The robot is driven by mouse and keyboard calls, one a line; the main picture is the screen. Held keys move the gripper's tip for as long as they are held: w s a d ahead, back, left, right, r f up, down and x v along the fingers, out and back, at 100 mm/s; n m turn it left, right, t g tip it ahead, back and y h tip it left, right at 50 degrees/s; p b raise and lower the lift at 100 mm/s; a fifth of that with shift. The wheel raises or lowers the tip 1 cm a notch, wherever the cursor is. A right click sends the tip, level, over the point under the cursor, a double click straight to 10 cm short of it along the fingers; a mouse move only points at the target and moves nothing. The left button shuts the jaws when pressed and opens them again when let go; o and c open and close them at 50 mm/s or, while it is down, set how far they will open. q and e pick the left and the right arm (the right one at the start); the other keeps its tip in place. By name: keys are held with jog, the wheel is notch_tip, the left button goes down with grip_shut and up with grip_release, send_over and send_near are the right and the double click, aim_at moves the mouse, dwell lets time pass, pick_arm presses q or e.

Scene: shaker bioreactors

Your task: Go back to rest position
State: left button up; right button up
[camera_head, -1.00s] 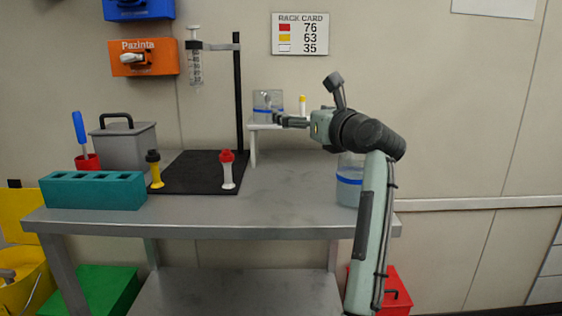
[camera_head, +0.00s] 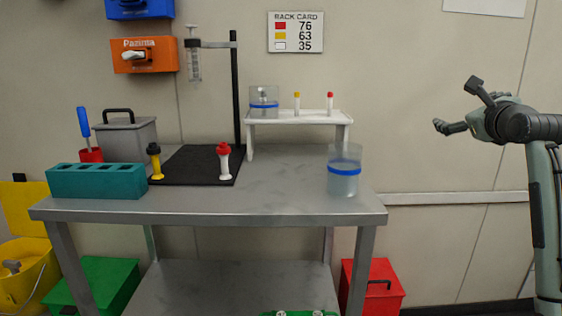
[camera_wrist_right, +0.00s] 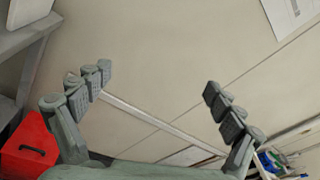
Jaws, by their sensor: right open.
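My right gripper (camera_head: 441,127) is at the right of the head view, in the air beyond the table's right end and against the wall. It is empty. In the right wrist view its fingers (camera_wrist_right: 158,82) are spread wide with only wall between them. My left gripper is not in the head view.
The grey table (camera_head: 290,208) holds a blue-banded beaker (camera_head: 344,184), a white shelf (camera_head: 310,118) with another beaker and two small tubes, a black stand (camera_head: 185,168) and a teal rack (camera_head: 97,190). A red box (camera_head: 372,290) sits on the floor. The space right of the table is clear.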

jog(key=s+d+r+h, duration=0.3)
jog(key=s+d+r, duration=0.1)
jog(key=d, duration=0.6)
jog(key=s+a+f+n+g, duration=0.15)
jog(key=f+n, duration=0.45)
jog(key=f, duration=0.8)
jog(key=s+f+n+g, duration=0.3)
jog(key=f+n, duration=0.3)
jog(key=f, duration=0.8)
jog(key=s+a+f+n+g, duration=0.1)
jog(key=s+f+n+g, duration=0.35)
jog(key=f, duration=0.85)
jog(key=s+a+f+n+g, duration=0.2)
jog(key=s+f+n+g, duration=0.2)
jog(key=s+f+n, duration=1.85)
jog(key=s+a+f+m+y, duration=0.2)
jog(key=a+f, duration=0.3)
jog(key=a, duration=0.4)
jog(key=s+a+f+m+g+y, duration=0.1)
jog(key=s+a+f+m, duration=0.3)
jog(key=a, duration=0.6)
jog(key=shift+s+a+f+y, duration=0.25)
jog(key=shift+s+f+y, duration=0.25)
jog(key=shift+f+y, duration=0.2)
